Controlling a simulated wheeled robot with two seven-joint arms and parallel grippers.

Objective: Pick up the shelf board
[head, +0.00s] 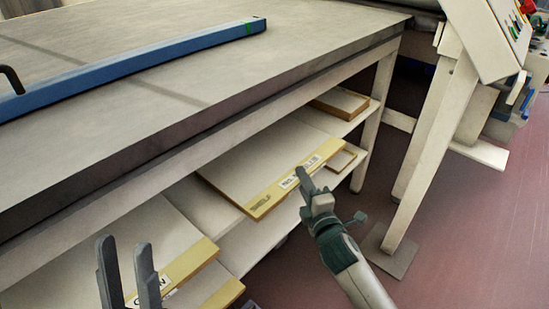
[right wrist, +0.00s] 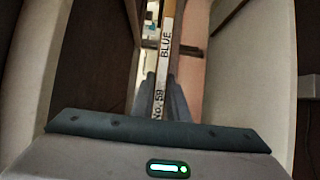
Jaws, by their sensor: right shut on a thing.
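The shelf board (head: 240,172) is a pale, flat board with a yellow front edge, lying on the shelf under the bench and jutting out over its front. Its edge carries dark lettering and a white label, which reads "No. 59 BLUE" in the right wrist view (right wrist: 166,45). My right gripper (head: 304,180) is shut on the board's front edge near its right end; the fingers also show in the right wrist view (right wrist: 166,98). My left gripper (head: 126,262) is open and empty in the lower left, in front of another yellow-edged board.
Another yellow-edged board (head: 160,245) lies at lower left. Smaller boards (head: 342,102) lie farther right on the shelves. The bench top (head: 150,100) overhangs them and bears a blue bar (head: 140,66). A bench leg (head: 374,115) stands at right; the reddish floor (head: 460,230) is open.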

